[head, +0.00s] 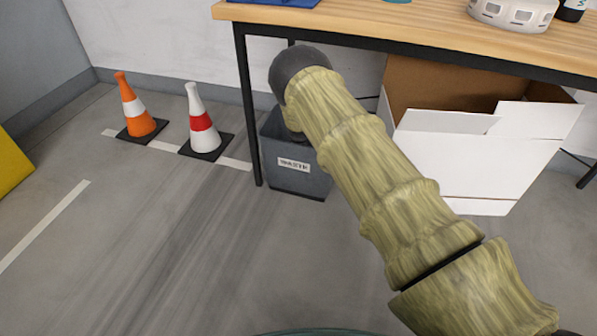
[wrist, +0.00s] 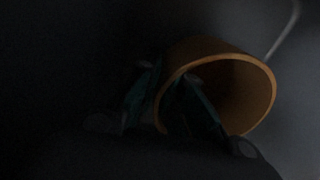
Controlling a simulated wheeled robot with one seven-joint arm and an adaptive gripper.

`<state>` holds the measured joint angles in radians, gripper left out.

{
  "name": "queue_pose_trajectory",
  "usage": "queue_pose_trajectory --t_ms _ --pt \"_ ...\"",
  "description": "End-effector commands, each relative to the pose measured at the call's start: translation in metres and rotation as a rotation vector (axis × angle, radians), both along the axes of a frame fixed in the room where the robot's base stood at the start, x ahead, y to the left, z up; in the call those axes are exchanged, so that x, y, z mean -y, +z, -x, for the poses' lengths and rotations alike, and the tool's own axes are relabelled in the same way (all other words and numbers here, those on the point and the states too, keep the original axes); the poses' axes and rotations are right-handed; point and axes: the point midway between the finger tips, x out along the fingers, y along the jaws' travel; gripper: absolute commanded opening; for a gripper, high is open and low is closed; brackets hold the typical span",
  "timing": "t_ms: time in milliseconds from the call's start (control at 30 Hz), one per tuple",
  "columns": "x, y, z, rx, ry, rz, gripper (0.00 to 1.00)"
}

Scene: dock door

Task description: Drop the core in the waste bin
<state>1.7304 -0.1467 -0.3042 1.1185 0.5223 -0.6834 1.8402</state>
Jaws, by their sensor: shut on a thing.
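The waste bin (head: 295,182) is a dark grey tub with a white label, standing on the floor under the left end of the table. My arm reaches over it and covers part of its opening. My gripper is hidden behind the arm in the head view. In the dark wrist view, my gripper (wrist: 171,100) is shut on the core (wrist: 252,88), a short brown hollow tube lying tilted with its open end showing. One finger shows inside the tube and one outside its wall. Dark grey surfaces surround the core there. The core cannot be seen in the head view.
A wooden table (head: 440,35) with black legs stands above the bin. A white-sided open cardboard box (head: 470,160) is to the right of the bin. An orange cone (head: 138,110) and a white-and-red cone (head: 201,125) stand to the left. The floor in front is clear.

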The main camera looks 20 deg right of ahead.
Motion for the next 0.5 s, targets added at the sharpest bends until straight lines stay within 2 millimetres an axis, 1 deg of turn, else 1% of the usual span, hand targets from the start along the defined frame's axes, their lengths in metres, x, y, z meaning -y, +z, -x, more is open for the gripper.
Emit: queue_pose_trajectory --t_ms 500 --pt "-0.0002 -0.0118 0.0001 0.000 0.000 0.000 0.00"
